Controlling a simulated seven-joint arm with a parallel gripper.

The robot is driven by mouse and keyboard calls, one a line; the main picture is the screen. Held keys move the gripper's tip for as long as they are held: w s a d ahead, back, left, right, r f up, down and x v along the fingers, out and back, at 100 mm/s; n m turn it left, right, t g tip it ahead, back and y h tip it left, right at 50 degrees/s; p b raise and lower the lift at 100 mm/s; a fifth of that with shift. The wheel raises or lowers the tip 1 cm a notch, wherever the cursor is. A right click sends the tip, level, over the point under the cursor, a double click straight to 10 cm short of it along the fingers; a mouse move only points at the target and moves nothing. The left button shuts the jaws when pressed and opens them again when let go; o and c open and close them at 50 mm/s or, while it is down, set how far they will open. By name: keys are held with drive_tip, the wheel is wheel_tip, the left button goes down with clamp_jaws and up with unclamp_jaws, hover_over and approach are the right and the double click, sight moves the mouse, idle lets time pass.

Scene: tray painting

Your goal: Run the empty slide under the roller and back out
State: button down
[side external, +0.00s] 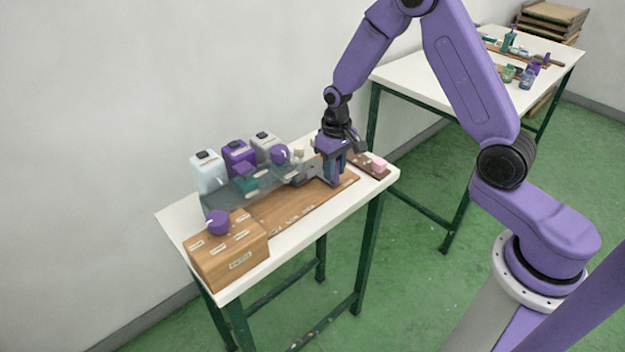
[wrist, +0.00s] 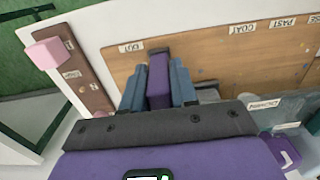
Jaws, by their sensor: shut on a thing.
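My gripper (wrist: 158,85) is shut on an upright purple handle (wrist: 159,78), which sits between its two blue-grey fingers. The handle is beside the OUT label (wrist: 131,47) on the wooden board (wrist: 195,48). In the side external view my gripper (side external: 336,180) is low over the right end of the board (side external: 290,208). A grey flat part (wrist: 208,94) shows beside the fingers, probably the slide; most of it is hidden by my gripper. A dark grey-teal housing (side external: 222,198) stands on the left of the board. I cannot make out the roller.
A wooden box (side external: 228,258) with a purple knob (side external: 218,222) stands at the front left. White (side external: 207,172), purple (side external: 238,158) and grey (side external: 268,147) containers line the back. A brown strip (wrist: 84,72) with a pink block (wrist: 47,53) lies beyond the OUT end.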

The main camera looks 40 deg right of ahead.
sight(344, 178)
drive_tip(key=shift+d, duration=2)
drive_tip(key=c, duration=1)
unclamp_jaws()
drive_tip(key=shift+d, duration=0.15)
drive_tip(key=shift+o, duration=0.2)
drive_tip(key=shift+a+r, duration=0.2)
drive_tip(key=shift+r, duration=0.4)
wheel_tip(344, 178, up, 16)
drive_tip(key=shift+r, duration=0.1)
